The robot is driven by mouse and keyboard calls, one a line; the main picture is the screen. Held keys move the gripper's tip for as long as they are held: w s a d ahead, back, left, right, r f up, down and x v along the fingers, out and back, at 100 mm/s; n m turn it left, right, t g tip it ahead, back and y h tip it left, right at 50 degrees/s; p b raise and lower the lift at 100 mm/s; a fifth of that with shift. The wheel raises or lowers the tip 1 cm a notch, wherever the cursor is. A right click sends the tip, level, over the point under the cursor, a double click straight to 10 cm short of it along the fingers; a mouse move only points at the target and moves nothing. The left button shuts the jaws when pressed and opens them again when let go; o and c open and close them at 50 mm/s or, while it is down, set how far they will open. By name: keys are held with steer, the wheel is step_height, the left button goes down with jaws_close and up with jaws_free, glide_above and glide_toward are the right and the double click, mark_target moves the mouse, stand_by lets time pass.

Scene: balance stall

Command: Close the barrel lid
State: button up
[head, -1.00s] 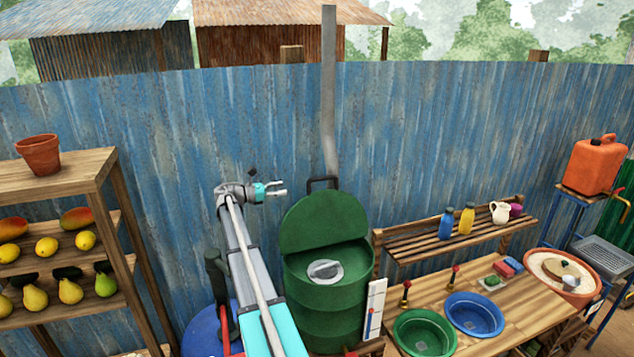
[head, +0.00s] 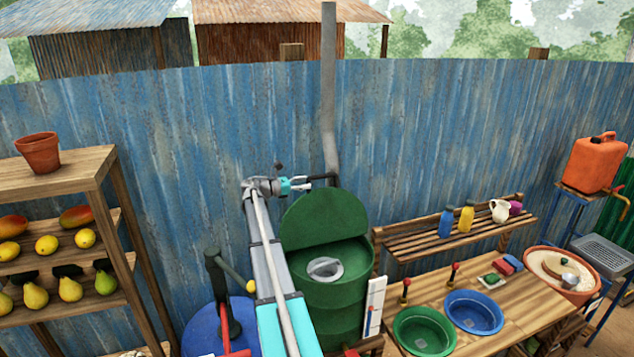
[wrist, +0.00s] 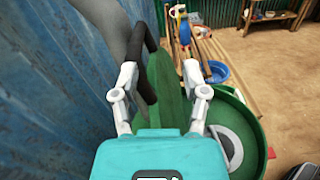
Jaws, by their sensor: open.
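The green barrel (head: 333,306) stands against the blue corrugated wall; its rim also shows in the wrist view (wrist: 243,112). Its green lid (head: 325,220) stands raised at the back, with the opening uncovered. A dark handle (head: 322,177) sits at the lid's top edge. My gripper (head: 305,184) is at that edge. In the wrist view my gripper (wrist: 160,80) is open, with one finger on each side of the dark handle (wrist: 146,60). I cannot tell whether the fingers touch it.
A grey pipe (head: 329,90) rises behind the lid. A blue drum with a hand pump (head: 215,290) stands left of the barrel. A wooden bench with a green basin (head: 424,332) and a blue basin (head: 473,313) is on the right. A fruit shelf (head: 70,185) stands at the left.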

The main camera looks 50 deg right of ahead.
steer(key=x, duration=0.5)
steer(key=shift+s+a+r, duration=0.1)
steer(key=shift+s+a, duration=0.05)
steer(key=shift+s, duration=0.15)
